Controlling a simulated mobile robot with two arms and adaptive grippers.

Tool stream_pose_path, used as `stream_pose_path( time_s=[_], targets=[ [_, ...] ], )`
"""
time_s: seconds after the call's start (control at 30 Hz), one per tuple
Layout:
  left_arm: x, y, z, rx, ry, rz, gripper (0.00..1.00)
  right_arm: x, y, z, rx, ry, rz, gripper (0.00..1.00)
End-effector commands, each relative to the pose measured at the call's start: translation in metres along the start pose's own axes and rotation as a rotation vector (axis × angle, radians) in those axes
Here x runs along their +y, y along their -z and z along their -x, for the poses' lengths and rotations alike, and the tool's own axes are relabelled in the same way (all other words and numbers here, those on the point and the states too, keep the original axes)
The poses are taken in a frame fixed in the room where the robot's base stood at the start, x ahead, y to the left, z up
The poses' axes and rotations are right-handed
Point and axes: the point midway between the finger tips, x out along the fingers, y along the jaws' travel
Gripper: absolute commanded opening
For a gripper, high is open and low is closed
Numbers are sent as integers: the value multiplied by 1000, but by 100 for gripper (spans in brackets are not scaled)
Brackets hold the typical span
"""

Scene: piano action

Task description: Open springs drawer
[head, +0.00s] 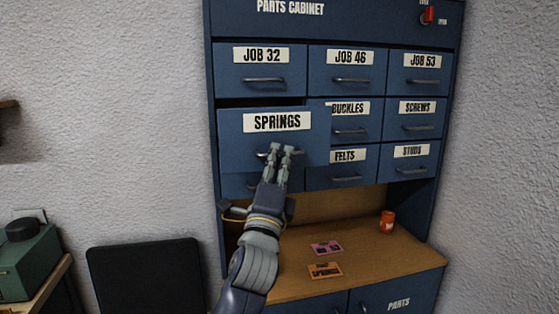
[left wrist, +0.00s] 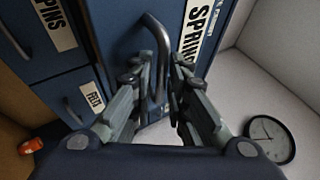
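The springs drawer (head: 232,137) is blue with a white "SPRINGS" label and stands out from the cabinet front, overlapping its neighbours. Its curved metal handle (left wrist: 153,28) shows close up in the left wrist view. My left gripper (head: 280,150) is at this handle in the head view. In the left wrist view my left gripper (left wrist: 160,75) has one finger on each side of the handle bar, close against it. The fingers partly hide the handle. My right gripper is not in view.
The parts cabinet (head: 350,25) holds other shut drawers, including buckles (head: 372,121) and felts (head: 366,168). Below, its wooden counter (head: 385,264) carries an orange cup (head: 387,222), a pink card (head: 327,247) and an orange card (head: 325,271). A black chair back (head: 145,275) stands left.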

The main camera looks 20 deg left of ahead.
Motion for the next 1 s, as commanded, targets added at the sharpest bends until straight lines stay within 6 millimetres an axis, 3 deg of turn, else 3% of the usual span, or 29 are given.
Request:
stream_pose_path(
  time_s=[0.27, 0.43, 0.8, 1.0],
  targets=[
    [0, 0, 0, 0, 1, 0, 17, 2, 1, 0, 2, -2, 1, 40],
    [1, 1, 12, 2, -1, 0, 17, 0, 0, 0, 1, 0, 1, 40],
    [2, 1, 81, 2, -3, 2, 17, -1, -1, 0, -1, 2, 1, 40],
    [1, 0, 108, 1, -2, 1, 17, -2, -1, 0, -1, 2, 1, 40]
  ],
)
